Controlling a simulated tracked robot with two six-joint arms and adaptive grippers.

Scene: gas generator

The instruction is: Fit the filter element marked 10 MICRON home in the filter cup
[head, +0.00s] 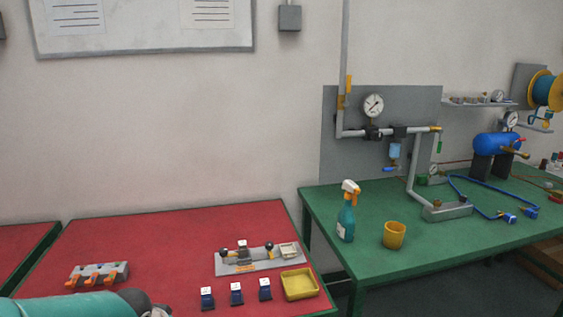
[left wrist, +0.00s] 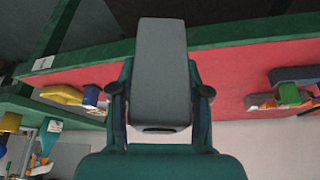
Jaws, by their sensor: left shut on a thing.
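In the left wrist view my left gripper (left wrist: 160,65) has its fingers on both sides of a plain grey block (left wrist: 160,80). It is shut on this block; no marking shows on it, and I cannot tell whether it is the filter element. In the head view my left gripper (head: 152,309) is only partly in frame at the bottom edge, by the red table's front. Three dark blue pieces with pale labels (head: 236,293) stand in a row to its right; their print is too small to read. A small blue cup (head: 394,151) hangs under the pipe on the grey panel. My right gripper is not in view.
The red table (head: 170,235) carries a rack with orange parts (head: 98,275), a grey fixture (head: 250,259) and a yellow tray (head: 299,284). The green bench (head: 330,210) holds a spray bottle (head: 347,215), a yellow cup (head: 394,235) and blue hoses. The red table's back is clear.

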